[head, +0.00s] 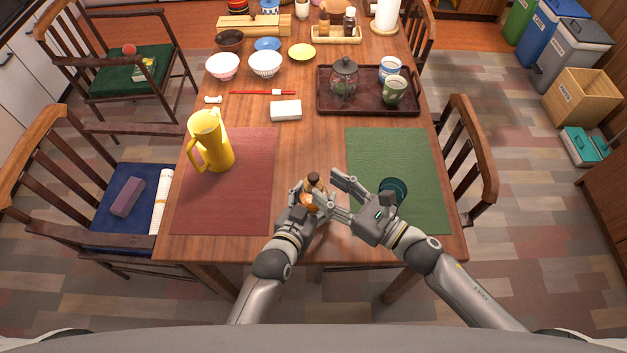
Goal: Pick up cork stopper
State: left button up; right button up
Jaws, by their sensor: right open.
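A small amber bottle (308,199) with a dark brown stopper (314,178) in its top stands near the front middle of the table, between the two placemats. My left gripper (308,196) has its fingers on both sides of the bottle's body and looks closed on it. My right gripper (332,189) is open, just right of the bottle, its fingers pointing left towards it. The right fingers look empty and apart from the stopper. The fingers hide part of the bottle, and its base is hard to see.
A yellow pitcher (218,140) stands on the red placemat (245,205). A dark green round object (401,187) sits on the green placemat (422,160), partly behind my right gripper. A tray (325,102) with a jar and cups, a white block (286,111) and bowls lie farther back.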

aim_at(318, 179)
jog(key=shift+x, duration=2.7)
jog(key=shift+w+d+r, duration=0.1)
jog(key=shift+d, duration=0.05)
jog(key=c, duration=0.8)
